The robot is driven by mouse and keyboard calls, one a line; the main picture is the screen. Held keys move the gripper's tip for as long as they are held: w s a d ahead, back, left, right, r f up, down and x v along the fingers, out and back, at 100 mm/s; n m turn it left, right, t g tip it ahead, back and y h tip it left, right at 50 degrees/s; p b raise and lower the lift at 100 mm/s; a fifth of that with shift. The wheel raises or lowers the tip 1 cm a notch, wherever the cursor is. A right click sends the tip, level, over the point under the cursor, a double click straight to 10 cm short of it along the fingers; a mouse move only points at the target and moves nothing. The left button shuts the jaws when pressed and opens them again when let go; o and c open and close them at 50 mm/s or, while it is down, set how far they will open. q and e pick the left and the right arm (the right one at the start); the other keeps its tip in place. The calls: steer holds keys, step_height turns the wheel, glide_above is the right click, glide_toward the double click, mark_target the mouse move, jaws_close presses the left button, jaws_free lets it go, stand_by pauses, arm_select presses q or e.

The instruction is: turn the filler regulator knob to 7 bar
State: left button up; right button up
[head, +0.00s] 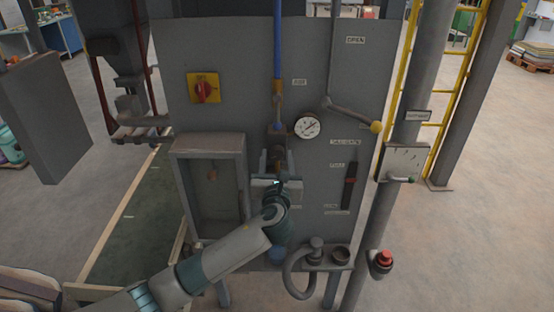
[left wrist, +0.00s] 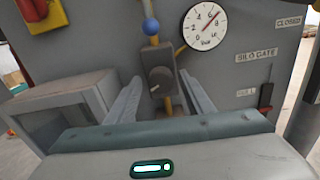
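The dark regulator knob (left wrist: 160,80) sits on a brass-coloured pipe fitting, with a pale mark on its face. In the head view the knob is mostly hidden by my gripper. My left gripper (head: 277,160) is in front of the panel at the knob. In the left wrist view its two fingers (left wrist: 160,95) stand apart, one on each side of the knob, with a gap showing on both sides. The round white pressure gauge (head: 306,126) is right of the knob; it also shows in the left wrist view (left wrist: 205,26). Its red needle points up and right; I cannot read the exact value.
A lever with a yellow ball (head: 376,127) is to the right. A red switch on a yellow plate (head: 204,89) is upper left, above an open grey box (head: 210,190). A red button (head: 382,260) and a curved hose (head: 297,283) are lower right.

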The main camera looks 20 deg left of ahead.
arm_select(q)
steer(key=shift+s+f, duration=0.1)
steer(key=shift+f, duration=0.05)
steer(key=shift+s+d+b, duration=0.25)
steer(key=shift+s+b, duration=0.1)
steer(key=shift+s, duration=0.2)
steer(key=b+v, duration=0.5)
steer(key=v, duration=1.1)
